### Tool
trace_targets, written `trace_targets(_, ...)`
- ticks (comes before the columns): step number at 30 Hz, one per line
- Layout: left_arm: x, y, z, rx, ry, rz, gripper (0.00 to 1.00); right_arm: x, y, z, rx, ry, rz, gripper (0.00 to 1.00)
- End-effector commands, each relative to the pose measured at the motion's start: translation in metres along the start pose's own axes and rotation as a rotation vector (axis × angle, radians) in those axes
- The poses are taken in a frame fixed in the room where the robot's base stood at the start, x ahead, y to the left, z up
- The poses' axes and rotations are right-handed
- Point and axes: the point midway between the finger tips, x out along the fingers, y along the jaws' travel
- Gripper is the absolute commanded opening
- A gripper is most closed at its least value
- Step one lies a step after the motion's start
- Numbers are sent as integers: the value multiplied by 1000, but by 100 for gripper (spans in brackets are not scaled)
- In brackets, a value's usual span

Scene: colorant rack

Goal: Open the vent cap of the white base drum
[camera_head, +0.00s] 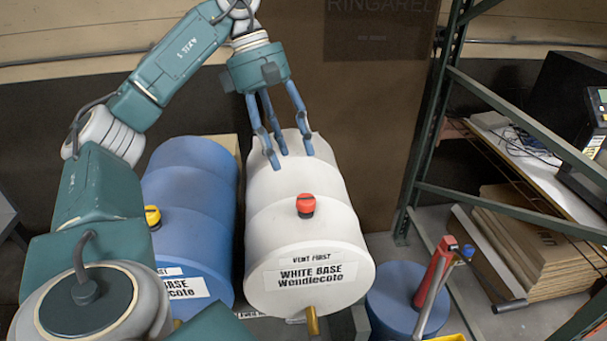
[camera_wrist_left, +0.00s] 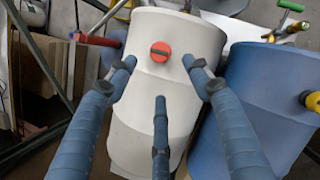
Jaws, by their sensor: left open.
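The white base drum (camera_head: 300,240) lies on its side, its label facing the front. Its red vent cap (camera_head: 306,205) sits on top near the labelled end. The cap also shows in the left wrist view (camera_wrist_left: 160,52), with a dark bar across it. My left gripper (camera_head: 290,155) is open, its three blue fingers pointing down over the rear part of the drum, behind the cap. In the left wrist view the spread fingers (camera_wrist_left: 160,85) are around and short of the cap, holding nothing. Whether a fingertip touches the drum is unclear. My right gripper is not visible.
A blue drum (camera_head: 190,195) with a yellow cap (camera_head: 152,216) lies close on the left. A blue container (camera_head: 392,310) with a red-handled tool (camera_head: 436,275) stands at the front right. A green metal rack (camera_head: 430,120) with flat boards (camera_head: 535,245) rises on the right.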

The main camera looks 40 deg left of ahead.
Motion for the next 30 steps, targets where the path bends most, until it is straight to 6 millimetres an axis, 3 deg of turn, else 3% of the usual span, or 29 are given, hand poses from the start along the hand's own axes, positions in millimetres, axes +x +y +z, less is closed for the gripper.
trace_targets(4, 33, 0, -3, 1, -1, -6, 51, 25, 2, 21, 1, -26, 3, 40)
trace_targets(8, 56, -1, -2, 0, 0, -7, 51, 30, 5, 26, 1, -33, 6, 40)
trace_targets(15, 88, 0, 0, -3, -1, -3, 51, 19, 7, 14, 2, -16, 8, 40)
trace_targets(21, 101, 0, 1, -1, -3, -1, 51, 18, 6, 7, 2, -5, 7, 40)
trace_targets(29, 103, 0, 1, -1, -4, -1, 51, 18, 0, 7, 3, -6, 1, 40)
trace_targets(30, 103, 0, 1, -1, -4, -1, 43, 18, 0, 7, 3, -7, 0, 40)
